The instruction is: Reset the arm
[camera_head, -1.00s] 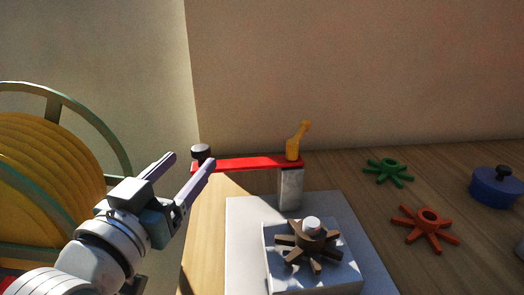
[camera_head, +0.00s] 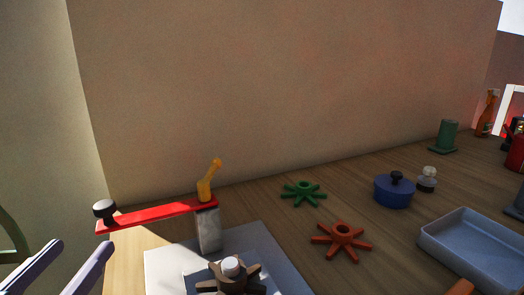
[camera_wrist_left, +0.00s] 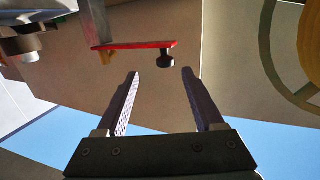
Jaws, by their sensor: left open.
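My left gripper (camera_head: 74,266) is at the lower left of the head view, open and empty, its two purple-grey fingers apart. In the left wrist view the open fingers (camera_wrist_left: 160,76) point toward a red arm (camera_wrist_left: 140,45) with a black knob (camera_wrist_left: 167,58). In the head view the red arm (camera_head: 155,214) lies roughly level on a grey post, with the black knob (camera_head: 104,210) at its left end and a yellow piece (camera_head: 205,188) standing at its right end. The gripper is apart from the knob. My right gripper is not in view.
A brown gear (camera_head: 231,280) sits on the pale base (camera_head: 265,240). Green (camera_head: 303,193) and orange (camera_head: 342,239) gears lie on the wooden table. A blue lidded pot (camera_head: 394,190) and a blue-grey tray (camera_head: 455,252) are at the right. A wall stands behind.

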